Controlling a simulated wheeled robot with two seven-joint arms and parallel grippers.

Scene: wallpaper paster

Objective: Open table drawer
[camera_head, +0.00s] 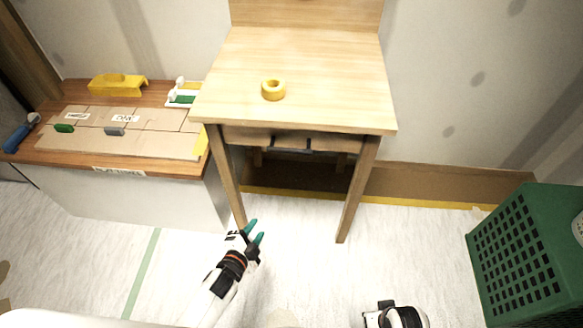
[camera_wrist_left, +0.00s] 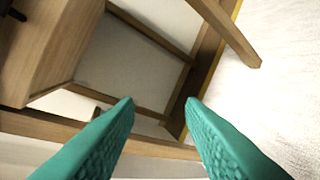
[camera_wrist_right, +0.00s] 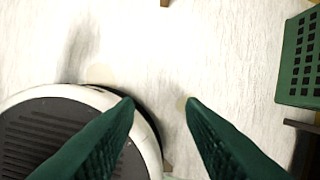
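A light wooden table (camera_head: 300,75) stands against the wall. Its drawer (camera_head: 245,136) sits under the front edge and looks closed, with a dark bar handle (camera_head: 292,146) at its middle. My left gripper (camera_head: 255,232) is open and empty, below and in front of the drawer, near the table's left front leg. In the left wrist view its teal fingers (camera_wrist_left: 160,105) are apart, with the table's underside and legs beyond; a dark piece, perhaps the handle, shows at the top left. My right gripper (camera_wrist_right: 160,105) is open and empty above the floor; only its wrist shows at the bottom of the head view.
A yellow tape roll (camera_head: 273,90) lies on the table. A wooden-topped cabinet (camera_head: 90,165) with several tools and cardboard (camera_head: 165,140) stands at the left. A green crate (camera_head: 515,255) stands at the right. The floor (camera_head: 410,245) before the table is clear.

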